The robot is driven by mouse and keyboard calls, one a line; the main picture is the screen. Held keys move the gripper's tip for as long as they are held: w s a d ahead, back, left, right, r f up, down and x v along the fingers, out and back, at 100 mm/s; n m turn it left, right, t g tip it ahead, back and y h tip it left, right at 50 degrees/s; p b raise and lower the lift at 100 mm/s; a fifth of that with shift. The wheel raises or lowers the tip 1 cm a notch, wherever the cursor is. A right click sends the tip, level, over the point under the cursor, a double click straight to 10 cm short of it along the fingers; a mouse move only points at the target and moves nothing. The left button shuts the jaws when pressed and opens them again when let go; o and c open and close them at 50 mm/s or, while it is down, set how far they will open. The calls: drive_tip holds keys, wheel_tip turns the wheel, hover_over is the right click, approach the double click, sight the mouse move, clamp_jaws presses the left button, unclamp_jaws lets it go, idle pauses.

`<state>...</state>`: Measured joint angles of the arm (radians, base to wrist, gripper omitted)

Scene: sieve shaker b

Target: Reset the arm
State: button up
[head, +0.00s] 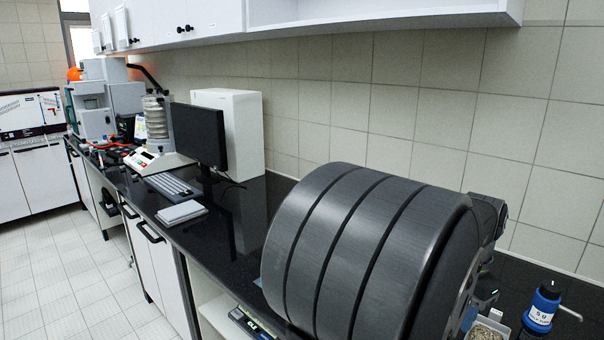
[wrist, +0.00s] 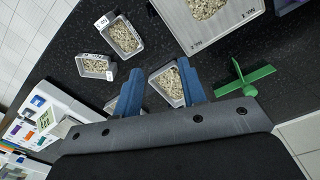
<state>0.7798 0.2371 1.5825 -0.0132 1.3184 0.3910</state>
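My gripper (wrist: 160,70) shows in the wrist view as two blue fingers standing well apart. It is open, with nothing held between the fingers. A small grey tray of pale granules (wrist: 167,84) lies on the black counter beyond the fingers, partly hidden by them. In the head view, my large dark grey arm fills the middle right and hides most of the gripper and the counter behind it. A bit of blue finger shows at the lower right.
Two more granule trays (wrist: 123,37) (wrist: 97,67), a larger tray (wrist: 232,20) and a green winged object (wrist: 247,77) are around the gripper. A blue bottle (head: 541,308) stands at right. A monitor (head: 198,135), keyboard (head: 172,187) and sieve stack (head: 156,117) stand farther back.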

drive_tip(key=w+a+r+n, duration=0.1)
drive_tip(key=w+a, duration=0.3)
drive_tip(key=a, duration=0.1)
drive_tip(key=shift+w+a+r, duration=0.15)
drive_tip(key=shift+w+a, duration=0.1)
drive_tip(key=shift+w, duration=0.1)
drive_tip(key=shift+o, duration=0.2)
drive_tip(key=o, duration=1.1)
drive_tip(key=shift+o, duration=1.1)
drive_tip(key=shift+w+d+f+t, duration=0.1)
drive_tip(key=shift+f+t, duration=0.15)
drive_tip(key=shift+t, duration=0.05)
wheel_tip(320, 180, down, 9)
drive_tip(key=w+d+n+t+h, duration=0.1)
drive_tip(key=d+n+t+h, duration=0.1)
drive_tip(key=n+t+h, duration=0.65)
drive_tip(key=shift+w+d+f+m+t+y, duration=0.15)
drive_tip(key=shift+w+d+f+m+t, duration=0.3)
drive_tip(key=shift+w+d+f, duration=0.6)
drive_tip(key=shift+w+d+f+m+t+y, duration=0.25)
drive_tip(key=shift+w+d+m, duration=0.35)
drive_tip(key=shift+w, duration=0.9)
drive_tip(key=shift+w+d+f+m+t+y, duration=0.1)
drive_tip(key=shift+w+d+f+m+t, duration=0.55)
drive_tip(key=shift+w, duration=0.65)
